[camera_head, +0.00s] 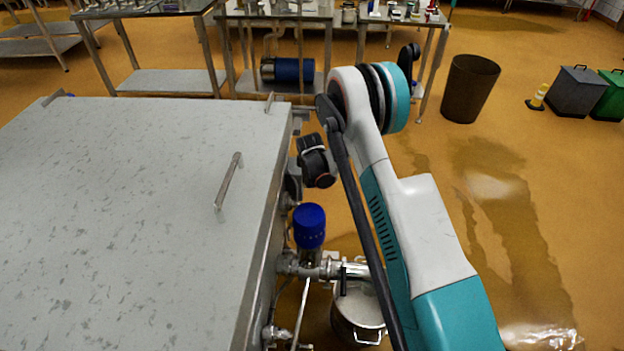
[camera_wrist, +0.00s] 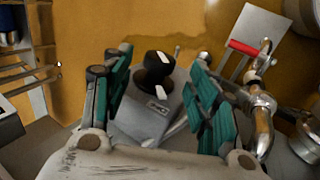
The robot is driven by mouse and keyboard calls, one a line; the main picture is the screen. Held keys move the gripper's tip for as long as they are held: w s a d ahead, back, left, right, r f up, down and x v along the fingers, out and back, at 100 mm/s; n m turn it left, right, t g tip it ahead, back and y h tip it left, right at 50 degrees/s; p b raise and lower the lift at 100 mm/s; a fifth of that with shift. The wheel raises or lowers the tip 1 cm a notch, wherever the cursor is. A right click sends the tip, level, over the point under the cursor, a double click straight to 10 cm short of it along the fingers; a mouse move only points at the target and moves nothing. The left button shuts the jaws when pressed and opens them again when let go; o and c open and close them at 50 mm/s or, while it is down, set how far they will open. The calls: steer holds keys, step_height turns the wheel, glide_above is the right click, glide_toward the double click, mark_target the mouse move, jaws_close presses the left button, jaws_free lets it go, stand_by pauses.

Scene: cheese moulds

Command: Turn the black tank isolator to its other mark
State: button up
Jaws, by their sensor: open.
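The black isolator (camera_wrist: 153,78) shows in the wrist view as a dark rounded knob with small white marks on it. A grey plate or box (camera_wrist: 145,120) with a small label lies just below it in the picture. My gripper (camera_wrist: 161,60) is open, with one teal-padded finger on each side of the isolator in the picture. Gaps show between the knob and both pads. I cannot tell how deep the knob sits between the fingers. In the head view I cannot make out the isolator or my fingers clearly beside the tank (camera_head: 130,200).
A blue-capped valve (camera_head: 309,226) and metal pipework stand at the tank's right side, with a steel pot (camera_head: 358,318) below. A red-handled fitting (camera_wrist: 243,47) is right of my fingers. A dark bin (camera_head: 470,88) stands behind on open orange floor.

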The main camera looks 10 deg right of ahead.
steer(key=shift+b+x, duration=0.6)
steer(key=shift+x, duration=1.6)
steer(key=c, duration=1.1)
